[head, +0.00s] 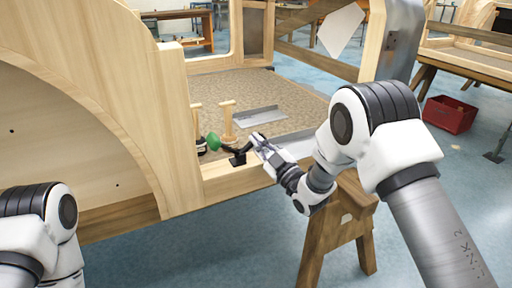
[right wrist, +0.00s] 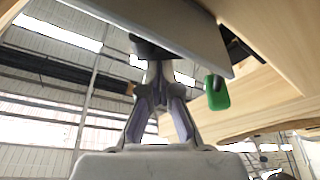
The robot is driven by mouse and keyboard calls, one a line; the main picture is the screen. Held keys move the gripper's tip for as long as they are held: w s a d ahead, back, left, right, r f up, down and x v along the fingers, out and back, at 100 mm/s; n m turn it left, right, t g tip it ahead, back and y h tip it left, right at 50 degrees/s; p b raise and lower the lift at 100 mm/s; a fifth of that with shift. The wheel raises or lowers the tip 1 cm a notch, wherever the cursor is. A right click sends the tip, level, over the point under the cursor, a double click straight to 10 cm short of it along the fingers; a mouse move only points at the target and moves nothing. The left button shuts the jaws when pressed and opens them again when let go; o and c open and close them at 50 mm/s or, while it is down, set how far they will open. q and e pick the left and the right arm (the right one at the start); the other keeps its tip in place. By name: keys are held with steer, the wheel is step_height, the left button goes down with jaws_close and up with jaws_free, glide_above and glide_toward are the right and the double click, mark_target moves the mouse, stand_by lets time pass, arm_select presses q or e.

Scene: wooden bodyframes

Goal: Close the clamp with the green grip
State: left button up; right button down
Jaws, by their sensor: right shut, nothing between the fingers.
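The clamp (head: 238,158) is a small black fitting on the wooden ledge of the bodyframe. Its dark lever reaches left to a rounded green grip (head: 213,141). The grip also shows in the right wrist view (right wrist: 217,93), to the right of the fingers. My right gripper (head: 257,140) is at the clamp, on the side away from the green grip. Its fingers (right wrist: 157,75) are shut with nothing between them, and their tips are close to a pale panel edge. I cannot tell whether they touch the clamp. Only my left arm shows, at the lower left; its gripper is out of view.
A tall curved wooden panel (head: 130,90) rises left of the clamp. Wooden pegs (head: 228,120) and a metal plate (head: 247,116) are behind it. A wooden sawhorse (head: 340,225) stands below the frame. A red crate (head: 449,114) is on the floor at right.

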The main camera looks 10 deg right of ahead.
steer(key=m, duration=0.2)
steer(key=d+f+m+t+h, duration=0.1)
steer(key=m, duration=0.1)
steer(key=f+m+b, duration=0.1)
steer(key=shift+w+d+f+m+h, duration=0.1)
steer(key=shift+w+d+m+h, duration=0.15)
steer(key=shift+m+h, duration=0.15)
steer(key=shift+d+f+b, duration=0.1)
steer(key=shift+f+b, duration=0.3)
steer(key=shift+f, duration=0.35)
